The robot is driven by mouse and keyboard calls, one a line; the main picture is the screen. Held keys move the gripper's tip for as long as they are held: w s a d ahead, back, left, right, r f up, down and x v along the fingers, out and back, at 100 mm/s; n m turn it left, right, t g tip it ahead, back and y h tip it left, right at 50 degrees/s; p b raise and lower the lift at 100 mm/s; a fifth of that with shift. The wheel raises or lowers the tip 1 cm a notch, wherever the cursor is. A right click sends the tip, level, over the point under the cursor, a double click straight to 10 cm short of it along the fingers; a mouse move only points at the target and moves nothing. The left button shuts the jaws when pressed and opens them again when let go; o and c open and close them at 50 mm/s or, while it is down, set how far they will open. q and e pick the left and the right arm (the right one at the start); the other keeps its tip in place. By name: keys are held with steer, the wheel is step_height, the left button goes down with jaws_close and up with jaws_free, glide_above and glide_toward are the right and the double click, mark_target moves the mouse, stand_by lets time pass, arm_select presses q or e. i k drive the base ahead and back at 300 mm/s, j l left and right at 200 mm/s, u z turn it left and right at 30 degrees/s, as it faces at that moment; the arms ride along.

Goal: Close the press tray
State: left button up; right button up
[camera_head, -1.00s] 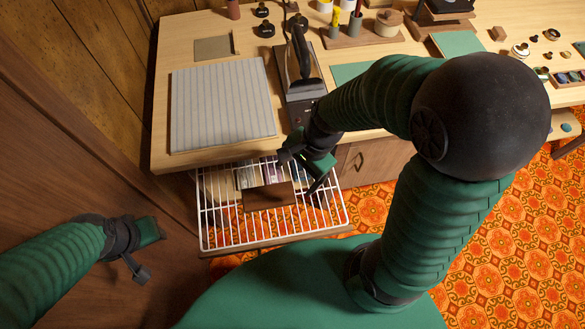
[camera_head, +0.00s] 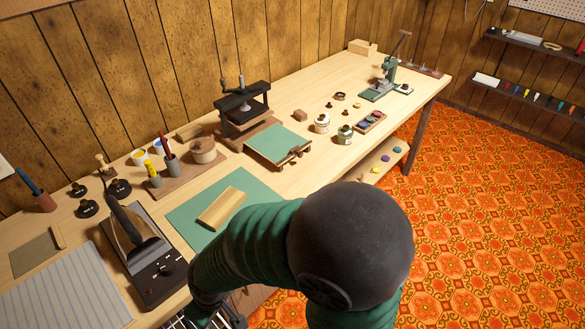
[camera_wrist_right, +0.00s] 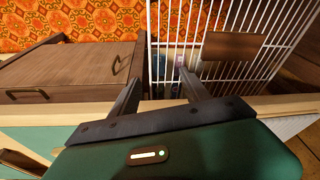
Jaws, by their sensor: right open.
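The press (camera_head: 243,108) stands on the bench in the head view, a black frame with a screw on top. Its tray (camera_head: 278,145), a green-topped board with a wooden front edge and dark fittings, sticks out toward the bench's front edge. My left gripper is out of view.
A green mat (camera_head: 190,212) with a wooden block (camera_head: 221,207) lies left of the tray. An iron (camera_head: 128,232) on its dark base is farther left. Open floor lies in front.

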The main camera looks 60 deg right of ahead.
mark_target(278, 144)
steer(key=k+l+z, duration=0.1)
steer(key=z, duration=0.4)
steer(key=l+z, duration=0.35)
steer(key=z, duration=0.15)
steer(key=l+z, duration=0.25)
steer(key=z, duration=0.25)
steer(key=l, duration=0.35)
